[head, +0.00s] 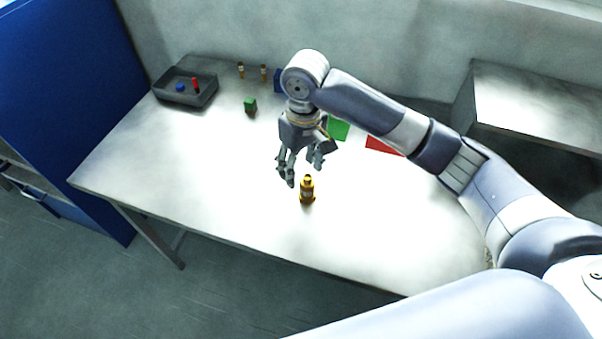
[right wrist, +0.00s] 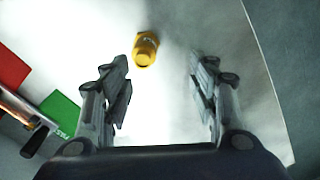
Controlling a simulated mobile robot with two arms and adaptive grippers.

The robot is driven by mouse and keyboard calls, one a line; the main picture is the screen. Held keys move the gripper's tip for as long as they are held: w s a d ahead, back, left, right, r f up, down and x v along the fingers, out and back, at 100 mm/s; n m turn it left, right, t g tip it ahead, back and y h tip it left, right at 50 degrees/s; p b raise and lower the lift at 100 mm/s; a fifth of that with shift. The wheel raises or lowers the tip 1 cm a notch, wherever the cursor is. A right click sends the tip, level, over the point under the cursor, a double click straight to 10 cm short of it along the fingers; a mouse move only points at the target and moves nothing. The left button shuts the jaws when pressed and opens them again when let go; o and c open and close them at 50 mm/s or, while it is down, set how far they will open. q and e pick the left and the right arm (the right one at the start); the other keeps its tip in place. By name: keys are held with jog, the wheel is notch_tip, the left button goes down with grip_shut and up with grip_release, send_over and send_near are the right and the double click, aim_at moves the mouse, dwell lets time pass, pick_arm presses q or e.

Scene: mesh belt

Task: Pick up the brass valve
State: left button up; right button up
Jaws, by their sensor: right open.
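The brass valve (head: 307,190) stands upright on the white table, near the middle of the head view. It is a small golden piece with a wider lower body and a narrower top. It also shows in the right wrist view (right wrist: 146,48), ahead of the fingertips and nearer the left finger. My right gripper (head: 302,172) is open and empty, just above and behind the valve in the head view. In the right wrist view its two fingers (right wrist: 160,85) are spread wide, and nothing is between them. My left gripper is in neither view.
A dark tray (head: 173,99) holding a blue and a red piece stands at the back left. A green block (head: 250,105) and two small bottles (head: 241,71) stand near it. Green (head: 338,129) and red (head: 384,146) patches lie behind my arm. The table's front left is clear.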

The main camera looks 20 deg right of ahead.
aim_at(307, 176)
jog(key=shift+w+d+r, duration=0.65)
jog(key=shift+w+r, duration=0.05)
jog(key=shift+w, duration=0.1)
jog(key=shift+s+d+f, duration=0.1)
jog(key=shift+f, duration=0.2)
notch_tip(307, 176, down, 4)
jog(key=shift+s+r+p, duration=0.15)
jog(key=shift+r+p, duration=0.05)
jog(key=shift+p, duration=0.3)
jog(key=shift+f, duration=0.35)
jog(key=f, duration=0.1)
jog(key=f+p, duration=0.1)
jog(key=f, duration=0.1)
jog(key=f+p, duration=0.1)
jog(key=f, duration=0.1)
jog(key=shift+s+d, duration=0.2)
jog(key=shift+d, duration=0.05)
jog(key=shift+w+f, duration=0.1)
jog(key=shift+f, duration=0.15)
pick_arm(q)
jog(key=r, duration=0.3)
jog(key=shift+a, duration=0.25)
pick_arm(e)
jog(key=shift+r, duration=0.1)
grip_shut()
